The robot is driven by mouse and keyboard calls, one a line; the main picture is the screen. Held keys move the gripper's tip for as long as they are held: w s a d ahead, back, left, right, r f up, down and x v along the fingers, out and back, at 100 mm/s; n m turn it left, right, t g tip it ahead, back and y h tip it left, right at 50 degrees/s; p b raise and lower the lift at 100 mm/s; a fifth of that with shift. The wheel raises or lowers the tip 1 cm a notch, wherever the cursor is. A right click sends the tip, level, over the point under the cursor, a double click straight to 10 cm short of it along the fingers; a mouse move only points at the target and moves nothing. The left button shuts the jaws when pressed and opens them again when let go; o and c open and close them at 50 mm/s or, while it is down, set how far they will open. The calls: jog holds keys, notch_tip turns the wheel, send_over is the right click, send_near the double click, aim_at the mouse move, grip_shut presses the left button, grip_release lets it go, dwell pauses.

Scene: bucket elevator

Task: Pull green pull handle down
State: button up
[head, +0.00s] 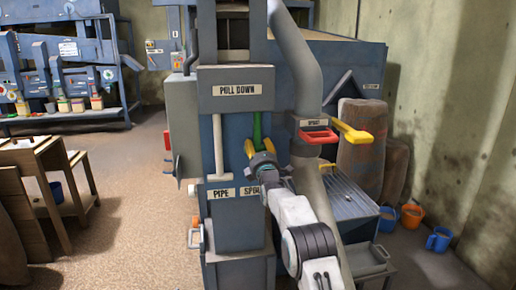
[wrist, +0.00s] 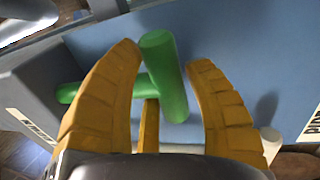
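The green pull handle (head: 257,128) hangs below the grey "PULL DOWN" box on the front of the blue machine. In the wrist view the green handle (wrist: 164,75) shows as a T shape with a thick bar and a thinner stem. My gripper (head: 255,146) is at the handle's lower end. In the wrist view the yellow fingers of my gripper (wrist: 166,72) are spread, one on each side of the handle's bar, with gaps showing. Part of the handle's lower end is hidden by my gripper in the head view.
A white T-shaped handle (head: 218,150) hangs just left of the green one. A red handle (head: 318,135) and a yellow handle (head: 350,131) stick out at the right. A grey pipe (head: 296,60) runs down beside the box. Buckets (head: 411,216) stand on the floor at right.

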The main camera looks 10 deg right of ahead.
jog(key=c, duration=0.8)
notch_tip(320, 180, down, 11)
jog(key=b, duration=1)
jog(key=shift+b, duration=0.35)
jog(key=shift+c, duration=0.2)
jog(key=o, duration=1.3)
jog(key=shift+c, duration=0.2)
jog(key=shift+o, duration=0.2)
jog(key=shift+r, duration=0.15)
jog(key=s+f, duration=0.2)
jog(key=s, duration=0.9)
jog(key=shift+s+f, duration=0.15)
jog(key=shift+s, duration=0.2)
